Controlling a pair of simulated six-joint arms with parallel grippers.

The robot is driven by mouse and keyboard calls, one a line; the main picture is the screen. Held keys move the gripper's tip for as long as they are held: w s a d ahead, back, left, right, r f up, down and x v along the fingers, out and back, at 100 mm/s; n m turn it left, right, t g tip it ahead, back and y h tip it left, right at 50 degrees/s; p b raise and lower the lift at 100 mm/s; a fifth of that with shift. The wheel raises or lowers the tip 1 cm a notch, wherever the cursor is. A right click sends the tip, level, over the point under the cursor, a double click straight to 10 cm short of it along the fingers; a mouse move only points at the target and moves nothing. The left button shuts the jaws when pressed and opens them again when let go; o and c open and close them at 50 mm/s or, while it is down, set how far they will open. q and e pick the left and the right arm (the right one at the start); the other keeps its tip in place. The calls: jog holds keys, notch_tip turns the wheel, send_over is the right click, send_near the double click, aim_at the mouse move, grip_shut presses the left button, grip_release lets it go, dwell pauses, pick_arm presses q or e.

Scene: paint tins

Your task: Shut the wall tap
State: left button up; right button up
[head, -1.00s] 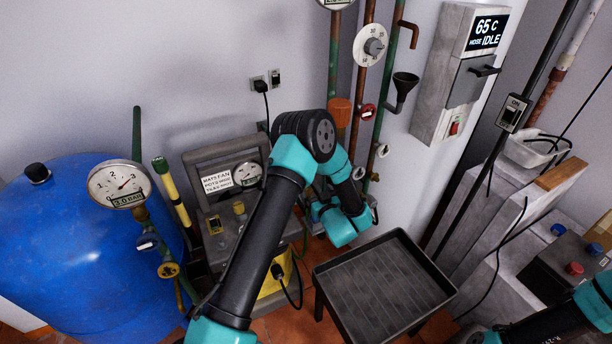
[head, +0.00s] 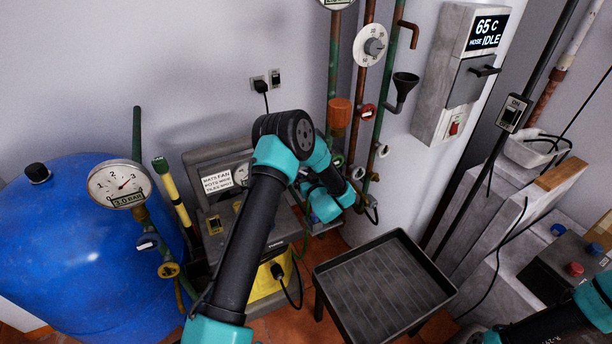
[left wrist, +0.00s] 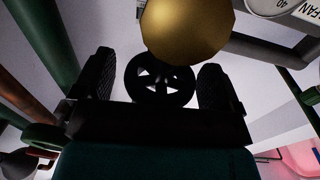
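In the left wrist view, a dark spoked handwheel (left wrist: 160,82), apparently the tap, lies between the two black fingers of my left gripper (left wrist: 157,72). The fingers stand apart, with a gap visible on each side of the wheel. A brass-coloured rounded part (left wrist: 187,28) covers the wheel's upper edge. In the head view my left wrist is low by the wall pipes, and my own arm hides the fingers and this wheel. My right arm shows at the lower right of the head view, but its gripper is out of frame.
Vertical pipes carry small round handles, including a red one (head: 367,111), and a funnel (head: 404,84). A blue tank (head: 85,230) with a gauge (head: 120,184) stands left. A black tray (head: 385,285) sits below right. A grey switch box (head: 455,85) hangs on the wall.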

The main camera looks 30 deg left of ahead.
pick_arm(q)
jog(key=c, duration=0.9)
jog(key=shift+m+t+h, duration=0.4)
jog(key=shift+t, duration=0.1)
jog(key=shift+m+t+h, duration=0.8)
jog(key=shift+t+h, duration=0.1)
jog(key=shift+m+t+h, duration=1.4)
jog(key=shift+m+h, duration=0.3)
jog(key=shift+h, duration=0.6)
jog(key=o, duration=0.9)
jog(key=shift+o, duration=0.2)
